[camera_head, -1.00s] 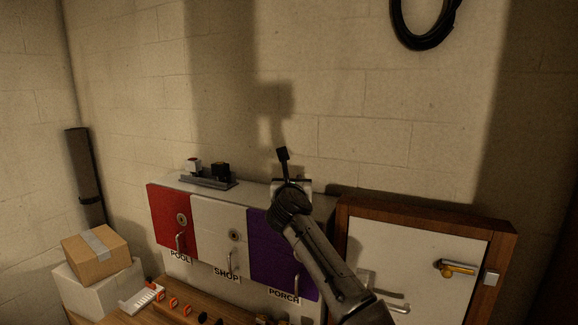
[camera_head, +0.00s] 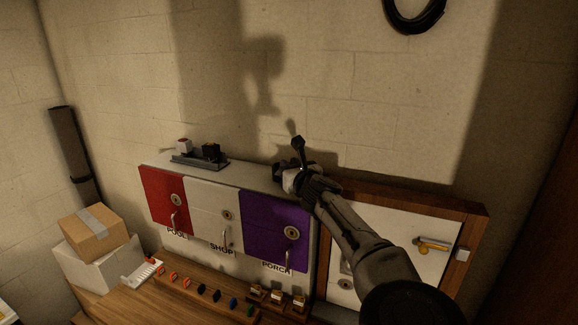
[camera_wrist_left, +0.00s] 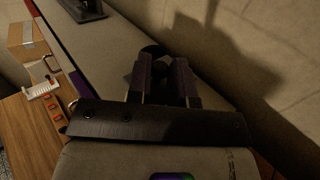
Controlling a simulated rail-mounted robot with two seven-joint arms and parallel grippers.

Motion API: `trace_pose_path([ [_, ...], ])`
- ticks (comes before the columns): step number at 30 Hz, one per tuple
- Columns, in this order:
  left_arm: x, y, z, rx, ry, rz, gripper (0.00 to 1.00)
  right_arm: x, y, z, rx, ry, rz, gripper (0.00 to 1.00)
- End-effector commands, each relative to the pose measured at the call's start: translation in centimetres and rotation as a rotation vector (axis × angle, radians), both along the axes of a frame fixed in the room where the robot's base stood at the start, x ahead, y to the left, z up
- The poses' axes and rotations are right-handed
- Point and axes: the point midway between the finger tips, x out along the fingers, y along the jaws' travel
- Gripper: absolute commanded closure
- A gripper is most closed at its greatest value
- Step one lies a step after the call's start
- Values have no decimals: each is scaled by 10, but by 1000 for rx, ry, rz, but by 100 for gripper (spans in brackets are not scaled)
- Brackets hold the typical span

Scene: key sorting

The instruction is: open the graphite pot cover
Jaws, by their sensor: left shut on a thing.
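My left gripper (camera_head: 282,172) is over the right end of the cabinet's top. In the left wrist view its two dark fingers (camera_wrist_left: 167,75) are close together, with a dark round piece (camera_wrist_left: 154,51) at their tips. This piece looks like the graphite pot cover, and the gripper is shut on it. The fingers and wrist hide most of it, and the pot itself cannot be made out. My right gripper is not in view.
The cabinet has red (camera_head: 163,198), white (camera_head: 213,213) and purple (camera_head: 275,230) doors, all closed. A grey tray (camera_head: 199,162) with small blocks stands on its top. A wood-framed white panel (camera_head: 400,240) is at right.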

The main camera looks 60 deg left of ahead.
Motion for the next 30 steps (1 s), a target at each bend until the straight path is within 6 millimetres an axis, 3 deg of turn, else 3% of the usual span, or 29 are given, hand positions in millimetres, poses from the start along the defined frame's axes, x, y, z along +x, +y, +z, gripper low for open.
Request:
trace_pose_path([
  [10, 1, 0, -1, -2, 0, -2, 100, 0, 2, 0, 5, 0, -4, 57],
  [11, 1, 0, -1, -2, 0, -2, 78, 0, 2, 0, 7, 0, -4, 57],
  [18, 1, 0, -1, -1, 0, -1, 56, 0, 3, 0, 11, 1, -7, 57],
  [26, -1, 0, -1, -1, -1, 1, 56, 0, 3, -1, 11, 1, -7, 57],
  [30, -12, -1, -3, 0, -2, 12, 56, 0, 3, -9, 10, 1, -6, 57],
])
